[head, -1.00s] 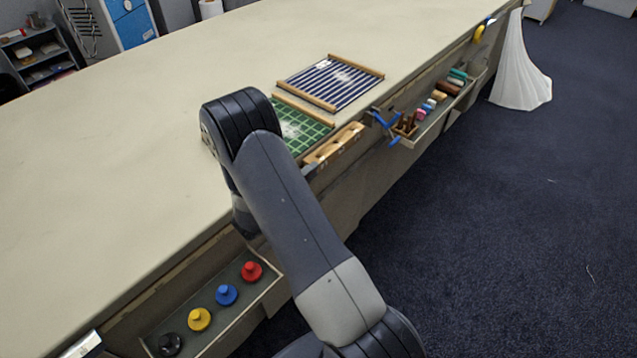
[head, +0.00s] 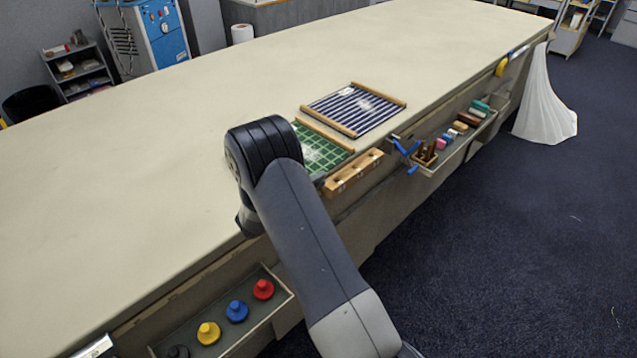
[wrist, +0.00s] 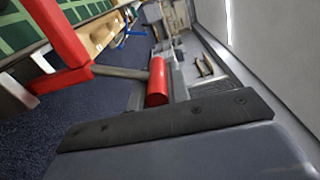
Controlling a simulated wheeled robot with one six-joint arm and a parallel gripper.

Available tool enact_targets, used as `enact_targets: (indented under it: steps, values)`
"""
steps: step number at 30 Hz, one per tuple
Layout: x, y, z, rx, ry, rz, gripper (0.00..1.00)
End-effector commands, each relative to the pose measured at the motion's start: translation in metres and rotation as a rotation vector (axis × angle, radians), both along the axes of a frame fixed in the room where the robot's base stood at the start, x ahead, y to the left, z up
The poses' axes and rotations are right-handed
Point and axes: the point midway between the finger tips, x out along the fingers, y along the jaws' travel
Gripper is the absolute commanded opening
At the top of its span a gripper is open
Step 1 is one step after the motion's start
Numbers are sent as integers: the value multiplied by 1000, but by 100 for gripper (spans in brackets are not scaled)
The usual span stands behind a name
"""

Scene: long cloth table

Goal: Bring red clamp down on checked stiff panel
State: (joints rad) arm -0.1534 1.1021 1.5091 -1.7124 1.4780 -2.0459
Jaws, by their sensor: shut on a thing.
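The checked stiff panel (head: 318,150) is green with pale lines and lies on the cloth table at its near edge, partly behind my arm in the head view. In the wrist view the green checks (wrist: 20,30) show at the upper left. The red clamp (wrist: 62,40) has a red frame, a grey screw and a red cylindrical handle (wrist: 158,82). My gripper (wrist: 165,78) is shut on the clamp by its handle end. The clamp's frame appears close to the panel's edge; whether it touches is unclear. My arm hides the gripper and clamp in the head view.
A blue striped panel (head: 355,108) with wooden bars lies beyond the checked one. A wooden block with holes (head: 353,172) is at the table edge. Side trays hold coloured knobs (head: 237,311) and small blocks (head: 462,125). A blue clamp (head: 405,150) sits at the edge. The left tabletop is clear.

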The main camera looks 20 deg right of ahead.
Motion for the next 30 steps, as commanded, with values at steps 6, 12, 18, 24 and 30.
enact_targets:
  steps: [6,12,18,24,30]
  values:
    - [15,8,11,3,-34,39,0]
    - [15,8,11,3,-35,39,24]
    - [15,8,11,3,-36,39,39]
    - [15,8,10,3,-36,39,39]
    - [9,24,9,4,-37,40,39]
